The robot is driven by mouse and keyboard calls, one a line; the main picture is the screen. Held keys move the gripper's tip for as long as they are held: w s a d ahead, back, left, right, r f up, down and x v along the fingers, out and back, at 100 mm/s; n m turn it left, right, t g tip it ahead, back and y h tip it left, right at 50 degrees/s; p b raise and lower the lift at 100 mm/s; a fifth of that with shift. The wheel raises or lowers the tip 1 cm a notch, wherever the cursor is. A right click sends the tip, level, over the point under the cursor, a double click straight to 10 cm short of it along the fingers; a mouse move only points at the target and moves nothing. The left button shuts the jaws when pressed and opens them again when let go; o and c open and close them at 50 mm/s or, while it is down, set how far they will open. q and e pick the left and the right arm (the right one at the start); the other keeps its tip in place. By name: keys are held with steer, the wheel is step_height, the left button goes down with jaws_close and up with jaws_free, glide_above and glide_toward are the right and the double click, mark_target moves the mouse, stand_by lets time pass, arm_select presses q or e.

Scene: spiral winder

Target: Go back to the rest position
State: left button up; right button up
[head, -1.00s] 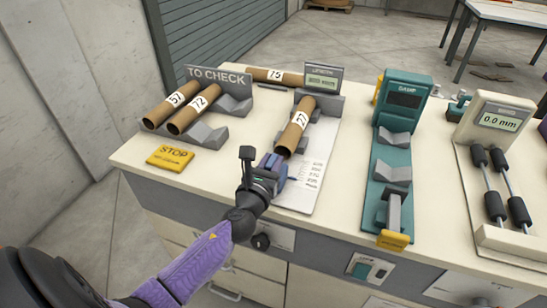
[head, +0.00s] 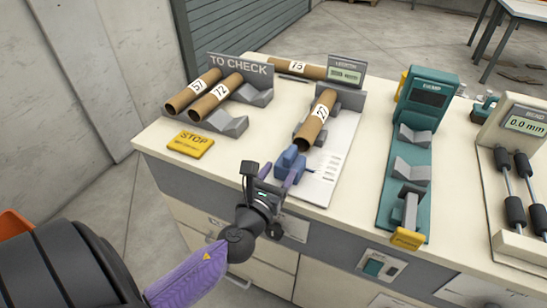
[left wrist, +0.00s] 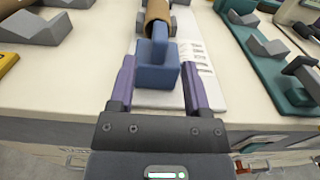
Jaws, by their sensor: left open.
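My left gripper (head: 280,176) is open and empty at the front edge of the workbench. In the left wrist view its two purple fingers (left wrist: 156,88) stand apart, with the blue block (left wrist: 157,66) of the length gauge showing beyond and between them. The blue block also shows in the head view (head: 291,161), just past the fingertips. A cardboard tube marked 27 (head: 317,121) lies on the length gauge behind the block. My right gripper is not in view.
Tubes marked 57 (head: 193,92) and 72 (head: 216,97) lie in the TO CHECK rack (head: 239,66). A tube marked 75 (head: 295,68) lies behind. A yellow STOP sign (head: 191,143), a teal gauge (head: 426,99) and a bend gauge (head: 525,125) stand on the bench (head: 165,133).

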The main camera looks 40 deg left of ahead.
arm_select(q)
steer(key=v, duration=0.3)
steer(key=shift+s, duration=0.25)
steer(key=shift+f, duration=0.1)
steer(key=s+f+n+g+h, duration=0.1)
steer(key=s+f+n+g, duration=0.2)
steer(key=f+n, duration=0.35)
steer(key=s+d+f+n+g, duration=0.1)
steer(key=s+f+n+g, duration=0.25)
steer(key=f, duration=0.65)
steer(key=s+f+n+g+h, duration=0.1)
steer(key=s+f+n+g, duration=0.25)
steer(key=f, duration=0.45)
steer(key=s+d+f+n+g, duration=0.1)
steer(key=s+f+n, duration=0.3)
steer(key=s, duration=0.4)
steer(key=s+d+f+n+g+h, duration=0.1)
steer(key=s+d+f+n+g, duration=0.1)
steer(key=s+f+n+g, duration=0.2)
steer(key=s+d+f+n+g, duration=0.2)
steer(key=s+f+n, duration=0.2)
steer(key=s+n, duration=0.5)
steer(key=s, duration=0.3)
steer(key=shift+s+d+g+h, duration=0.2)
steer(key=shift+s+g+h, duration=0.05)
steer(key=shift+g+h, duration=0.05)
steer(key=shift+f, duration=0.15)
